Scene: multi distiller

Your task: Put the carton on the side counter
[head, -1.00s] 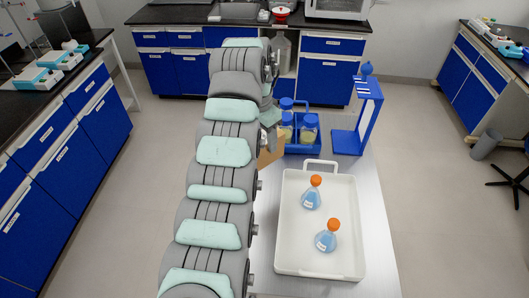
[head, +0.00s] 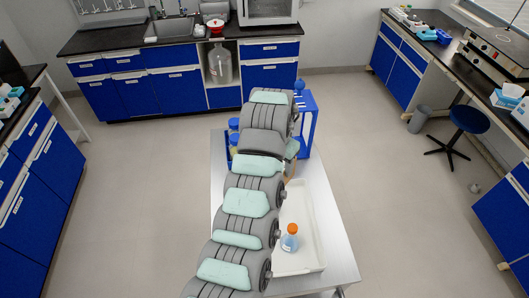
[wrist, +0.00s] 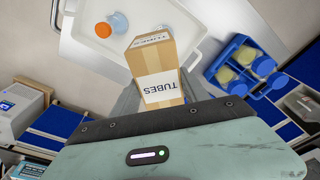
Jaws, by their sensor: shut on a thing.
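The carton (wrist: 158,70), a brown box with white labels reading "TUBES", is between the grey fingers of my gripper (wrist: 155,92) in the wrist view. The gripper is shut on it. In the wrist view the carton appears over the edge of the white tray. In the head view my arm hides most of the gripper, and only a sliver of brown carton (head: 290,171) shows. A black-topped counter (head: 490,72) with blue cabinets runs along the right side. Another (head: 40,150) stands at the left.
The steel table holds the white tray (head: 309,232) with an orange-capped flask (head: 290,240), a blue stand (head: 308,120) and a blue bottle carrier (wrist: 226,52). A stool (head: 470,120) and a grey bin (head: 420,119) stand by the right counter. Floor between is clear.

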